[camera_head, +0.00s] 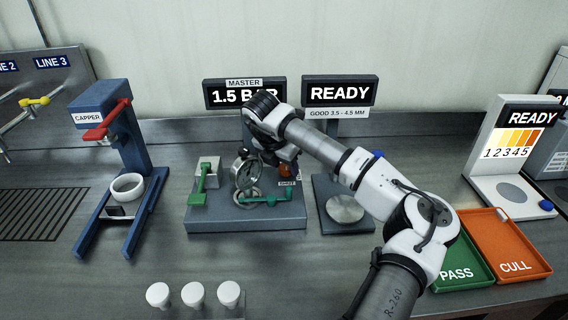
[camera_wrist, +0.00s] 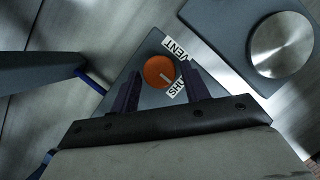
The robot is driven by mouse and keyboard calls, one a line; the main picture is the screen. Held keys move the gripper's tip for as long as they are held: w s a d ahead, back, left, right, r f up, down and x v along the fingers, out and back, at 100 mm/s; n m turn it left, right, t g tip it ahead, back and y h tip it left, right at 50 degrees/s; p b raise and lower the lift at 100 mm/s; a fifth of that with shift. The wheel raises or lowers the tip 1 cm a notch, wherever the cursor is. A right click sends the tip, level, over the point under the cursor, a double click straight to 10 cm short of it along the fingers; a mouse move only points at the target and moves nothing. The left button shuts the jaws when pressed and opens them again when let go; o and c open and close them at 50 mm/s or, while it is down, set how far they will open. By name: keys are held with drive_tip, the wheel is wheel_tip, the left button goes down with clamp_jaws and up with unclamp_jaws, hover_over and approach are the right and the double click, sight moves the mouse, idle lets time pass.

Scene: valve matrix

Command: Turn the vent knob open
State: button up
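The vent knob is a round orange knob (camera_wrist: 158,71) on a grey block, with a VENT label (camera_wrist: 174,48) and a partly covered SHUT label (camera_wrist: 175,88) beside it. A small pale mark on the knob lies on the side toward the SHUT label. My gripper (camera_wrist: 162,69) is open, its two dark fingers apart with the knob showing between their tips. I cannot tell whether they touch it. In the head view the knob (camera_head: 286,171) is partly hidden behind my gripper (camera_head: 277,160).
A round gauge (camera_head: 246,172) and green handles (camera_head: 202,178) (camera_head: 272,199) share the grey base (camera_head: 246,223) with the knob. A plate with a metal disc (camera_head: 345,208) stands to its right. The blue capper (camera_head: 118,130) is at left.

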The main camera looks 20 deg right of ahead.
drive_tip(key=c, duration=0.7)
drive_tip(key=shift+o, duration=0.2)
